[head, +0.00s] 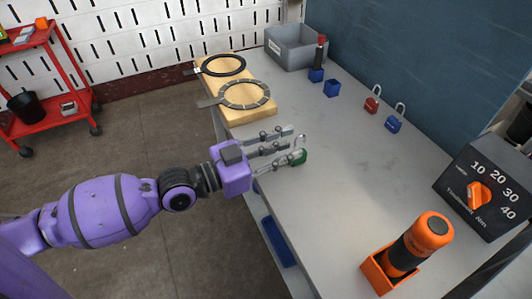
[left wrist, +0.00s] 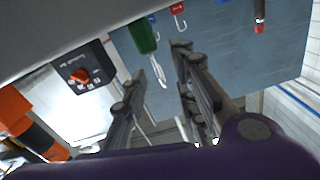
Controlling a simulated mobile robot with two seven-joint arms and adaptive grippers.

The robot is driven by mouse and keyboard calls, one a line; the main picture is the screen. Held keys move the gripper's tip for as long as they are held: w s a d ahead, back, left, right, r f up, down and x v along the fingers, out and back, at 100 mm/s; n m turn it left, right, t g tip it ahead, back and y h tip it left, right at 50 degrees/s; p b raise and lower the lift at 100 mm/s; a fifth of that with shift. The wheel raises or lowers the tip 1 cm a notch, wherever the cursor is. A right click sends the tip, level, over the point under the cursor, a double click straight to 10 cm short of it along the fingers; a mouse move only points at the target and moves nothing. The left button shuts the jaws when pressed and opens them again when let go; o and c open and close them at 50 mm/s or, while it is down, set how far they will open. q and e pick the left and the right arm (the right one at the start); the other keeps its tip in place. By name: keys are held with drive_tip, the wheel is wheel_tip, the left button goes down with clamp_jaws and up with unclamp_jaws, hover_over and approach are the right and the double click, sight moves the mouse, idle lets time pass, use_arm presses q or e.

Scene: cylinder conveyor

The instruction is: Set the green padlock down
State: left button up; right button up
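The green padlock (head: 299,157) stands upright on the grey table, near its left edge, with its metal shackle up. My left gripper (head: 288,148) reaches in from the left with its fingers spread apart, the tips right beside the padlock. In the left wrist view, the padlock (left wrist: 143,36) appears upside down beyond the finger tips, its shackle pointing into the gap between the fingers (left wrist: 155,80). I see clear space beside the shackle. Whether a finger touches the padlock, I cannot tell. My right gripper is not in view.
Red (head: 372,104) and blue (head: 393,124) padlocks stand farther back. A wooden board (head: 240,113) with two rings lies at the far left, near a grey bin (head: 290,52). An orange holder (head: 383,272) and a torque dial box (head: 480,195) stand front right. The table's middle is clear.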

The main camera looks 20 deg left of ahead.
use_arm(q)
drive_tip(key=v, duration=1.2)
drive_tip(key=shift+w, duration=0.1)
drive_tip(key=s+f+n+g+y, duration=0.3)
drive_tip(key=s+f+n+y, duration=0.2)
drive_tip(key=s+f, duration=0.9)
drive_tip(key=s+f+n+g+y, duration=0.3)
drive_tip(key=s+f+y, duration=0.4)
drive_tip(key=s+f, duration=0.7)
wheel_tip(320, 180, down, 7)
drive_tip(key=shift+s+a+r+n, duration=0.25)
drive_tip(key=shift+s+n, duration=0.05)
drive_tip(key=shift+n, duration=0.6)
